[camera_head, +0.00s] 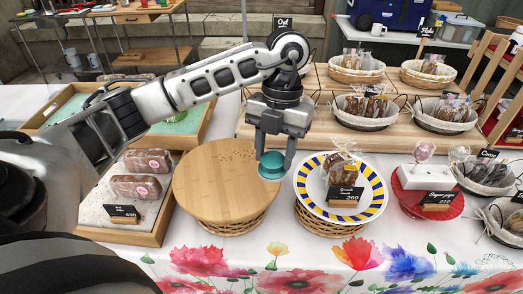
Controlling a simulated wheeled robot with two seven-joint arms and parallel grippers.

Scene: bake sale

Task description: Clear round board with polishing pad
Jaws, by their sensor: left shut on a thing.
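The round wooden board (215,187) rests on a wicker base on the table, left of centre. A patch of small dark crumbs lies near its far side. My left gripper (273,157) reaches in from the upper left and points down at the board's right edge. It is shut on a teal round polishing pad (271,166). The pad is at the board's right rim; I cannot tell whether it touches the surface. My right gripper does not show.
A blue-and-yellow rimmed plate (308,205) with bagged goods and a price sign stands close to the right. A wooden tray (152,238) with wrapped loaves is at the left. Baskets (365,121) stand behind. A red cake stand (407,202) is further right.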

